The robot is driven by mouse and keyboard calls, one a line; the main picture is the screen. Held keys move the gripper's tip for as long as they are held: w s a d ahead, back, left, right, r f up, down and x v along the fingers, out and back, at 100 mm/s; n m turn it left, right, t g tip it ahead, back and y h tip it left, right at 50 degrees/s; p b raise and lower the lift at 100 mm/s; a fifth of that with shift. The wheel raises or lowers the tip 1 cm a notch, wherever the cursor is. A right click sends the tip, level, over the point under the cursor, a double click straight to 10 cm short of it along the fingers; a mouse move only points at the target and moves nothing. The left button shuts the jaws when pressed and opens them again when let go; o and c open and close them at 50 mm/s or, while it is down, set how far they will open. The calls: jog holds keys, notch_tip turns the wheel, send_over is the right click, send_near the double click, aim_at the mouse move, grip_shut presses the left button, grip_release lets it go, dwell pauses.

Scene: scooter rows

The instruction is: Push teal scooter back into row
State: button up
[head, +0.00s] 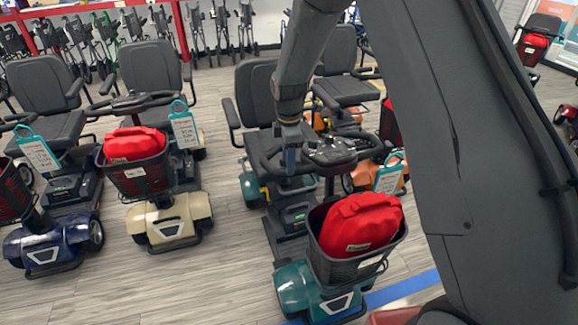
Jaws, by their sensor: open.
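The teal scooter (295,287) stands right of centre, its front end nearest me and over the blue floor line (405,289). It has a dark grey seat (256,92), a black handlebar tiller (330,152) and a black front basket holding a red bag (360,222). Its front sits farther forward than the cream scooter's (170,218). My gripper (291,165) points down at the tiller's left side, in front of the seat. It is open; its fingertips are small here, and I cannot tell whether they touch the handlebar.
A navy scooter (55,240) stands at far left. An orange scooter (392,180) stands close on the teal one's right, partly hidden by my arm. Bare floor (228,235) lies between the cream and teal scooters. Folded walkers (90,45) line the back.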

jog(key=shift+w+f+p, duration=0.1)
jog(key=shift+f+p, duration=0.35)
jog(key=shift+f, duration=1.25)
jog(key=shift+c, duration=0.5)
grip_shut()
